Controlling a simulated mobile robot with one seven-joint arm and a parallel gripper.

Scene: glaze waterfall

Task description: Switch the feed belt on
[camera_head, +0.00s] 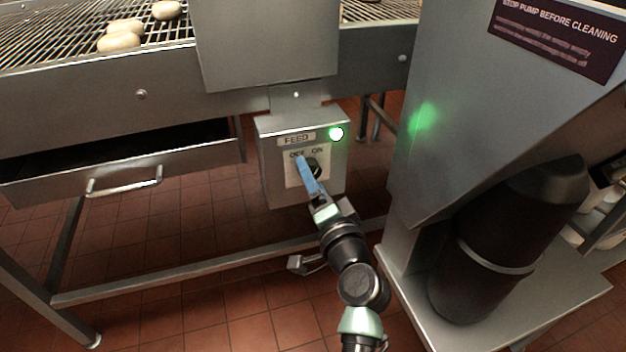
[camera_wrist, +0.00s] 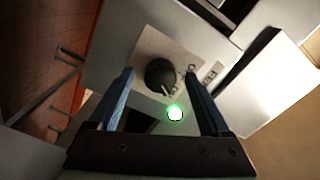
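The feed control box (camera_head: 275,180) hangs under the conveyor, with a FEED label, OFF at left and ON at right. Its black rotary knob (camera_head: 314,169) is partly hidden by my gripper in the head view. In the wrist view the knob (camera_wrist: 160,74) shows whole, its white pointer line turned toward the lamp side, where ON is. The green lamp (camera_head: 336,134) is lit; it also glows in the wrist view (camera_wrist: 175,113). My gripper (camera_head: 303,160) is open in front of the knob, its two blue fingers apart, with the knob between them in view; contact cannot be told.
The wire feed belt (camera_head: 75,38) carries several pale rounded pieces at upper left. An open drawer (camera_head: 130,168) juts out at left. A steel housing with a pump warning sign (camera_head: 558,36) and a dark cylinder (camera_head: 490,255) stand close on the right.

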